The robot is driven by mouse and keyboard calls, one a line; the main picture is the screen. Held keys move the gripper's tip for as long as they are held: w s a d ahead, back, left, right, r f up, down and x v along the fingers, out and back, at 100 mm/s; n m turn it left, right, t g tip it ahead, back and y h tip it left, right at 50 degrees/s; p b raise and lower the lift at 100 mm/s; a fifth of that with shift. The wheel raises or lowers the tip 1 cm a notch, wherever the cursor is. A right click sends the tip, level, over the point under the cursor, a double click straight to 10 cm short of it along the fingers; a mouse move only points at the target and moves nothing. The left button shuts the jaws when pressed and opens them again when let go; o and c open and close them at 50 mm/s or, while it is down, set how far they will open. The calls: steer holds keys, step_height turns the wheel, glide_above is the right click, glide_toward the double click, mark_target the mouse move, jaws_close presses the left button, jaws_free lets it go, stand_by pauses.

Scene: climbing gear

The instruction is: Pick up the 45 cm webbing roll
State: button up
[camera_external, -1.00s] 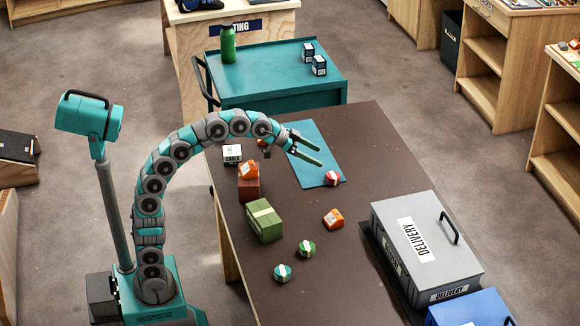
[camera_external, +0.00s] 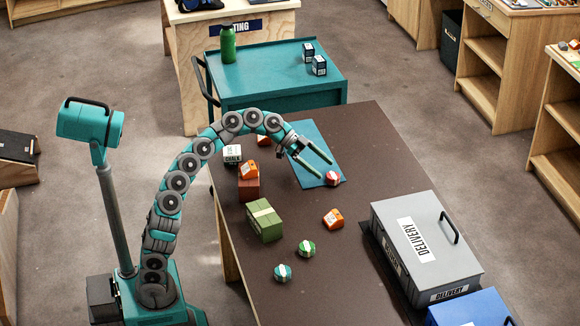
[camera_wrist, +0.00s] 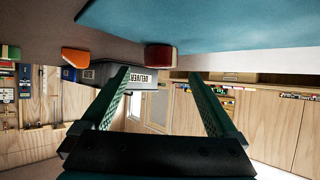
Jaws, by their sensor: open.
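In the wrist view, the picture is upside down; the red roll (camera_wrist: 160,57) shows beyond the open gripper (camera_wrist: 158,77), roughly centred between the fingertips. I cannot tell the exact gap to it.
A green box (camera_external: 264,222), a brown block with an orange piece on top (camera_external: 249,170) and a white chalk box (camera_external: 232,154) line the left side. The blue mat (camera_external: 312,140) is otherwise clear.

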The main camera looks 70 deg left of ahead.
mark_target(332, 175)
steer(key=x, duration=0.4)
jaws_close()
stand_by(0.7)
steer(key=shift+r, duration=0.15)
step_height(332, 175, up, 9)
steer(key=p, duration=0.1)
steer(key=shift+r+p, duration=0.25)
steer(key=shift+p, duration=0.15)
